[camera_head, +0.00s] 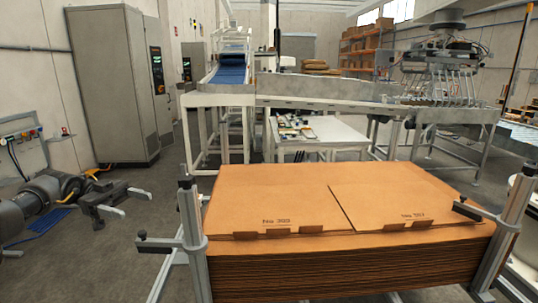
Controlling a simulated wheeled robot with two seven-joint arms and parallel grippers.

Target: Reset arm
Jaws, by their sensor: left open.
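My left gripper (137,203) is in the camera_head view at the left, at the end of my dark arm. Its two fingers are spread apart with nothing between them, and they point to the right. It hangs over the grey floor, to the left of the cardboard stack and apart from it. My right gripper is not in view.
A stack of flat brown cardboard sheets (290,200) fills the lower right, between grey posts with clamps (190,240). Behind it stand a white table (345,133) and a conveyor frame (300,92). Grey cabinets (108,85) stand at the back left. Floor between gripper and cabinets is clear.

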